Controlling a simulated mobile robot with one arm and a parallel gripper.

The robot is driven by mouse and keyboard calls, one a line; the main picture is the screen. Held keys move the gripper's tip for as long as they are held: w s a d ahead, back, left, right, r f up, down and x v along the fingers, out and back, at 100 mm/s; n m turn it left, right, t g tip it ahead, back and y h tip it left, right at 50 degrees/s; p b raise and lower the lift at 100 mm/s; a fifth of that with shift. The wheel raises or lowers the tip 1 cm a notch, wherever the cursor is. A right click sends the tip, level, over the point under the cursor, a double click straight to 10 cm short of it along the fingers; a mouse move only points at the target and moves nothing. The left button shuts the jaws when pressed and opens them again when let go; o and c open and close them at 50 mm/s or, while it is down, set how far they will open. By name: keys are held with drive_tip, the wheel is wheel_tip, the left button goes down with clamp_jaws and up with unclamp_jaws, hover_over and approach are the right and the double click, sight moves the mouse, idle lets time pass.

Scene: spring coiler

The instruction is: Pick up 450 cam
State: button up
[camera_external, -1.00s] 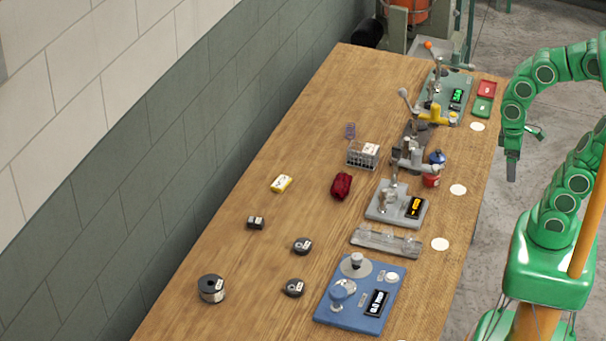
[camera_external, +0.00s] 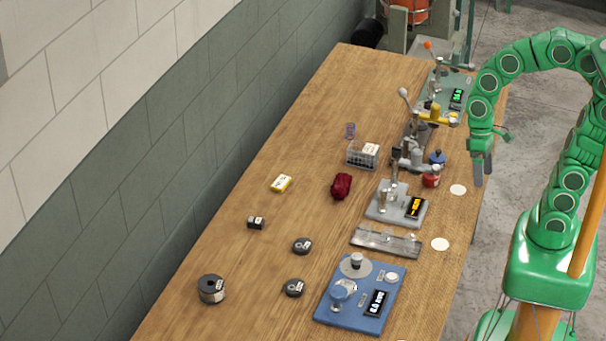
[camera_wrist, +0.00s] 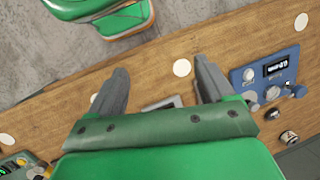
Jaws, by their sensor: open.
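Two dark round pieces with small white labels, the upper one (camera_external: 302,246) and the lower one (camera_external: 294,288), lie on the table left of the blue machine. A small black block (camera_external: 256,223) with a label lies farther left. The labels are too small to read, so I cannot tell which piece is the 450 cam. In the wrist view, a dark labelled piece (camera_wrist: 289,137) shows at lower right. My gripper (camera_external: 482,170) is above the table's right edge, well away from these pieces. In the wrist view my gripper (camera_wrist: 158,86) has its fingers wide apart with nothing between them.
The blue machine (camera_external: 378,324) with a display, a clear rail (camera_external: 386,242), a grey device (camera_external: 376,213) and lever presses (camera_external: 433,107) line the table's right side. The left table is mostly clear.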

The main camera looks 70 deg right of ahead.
drive_tip(key=w+a+f+m+y, duration=0.1)
drive_tip(key=w+a+m+y, duration=0.25)
drive_tip(key=w+a, duration=0.85)
drive_tip(key=m+y, duration=0.6)
drive_tip(key=m, duration=0.1)
approach(295, 283)
drive_tip(key=s+d+r, duration=0.4)
drive_tip(key=s+r, duration=0.3)
drive_tip(key=s, duration=0.3)
drive_tip(key=w+a+f+m, duration=0.1)
drive_tip(key=w+f, duration=0.2)
drive_tip(key=w+a+f+m+y, duration=0.1)
drive_tip(key=w+a+f+m, duration=0.1)
drive_tip(key=w, duration=0.1)
drive_tip(key=w+a+f+m+t, duration=0.1)
drive_tip(key=w+f, duration=0.1)
drive_tip(key=f, duration=0.1)
drive_tip(key=shift+w+a+f+m+y, duration=0.25)
drive_tip(key=shift+w+f+m, duration=0.1)
drive_tip(key=shift+w, duration=0.05)
drive_tip(key=shift+x, duration=3.85)
drive_tip(key=shift+c, duration=0.3)
drive_tip(key=c, duration=1.3)
drive_tip(key=shift+r, duration=0.1)
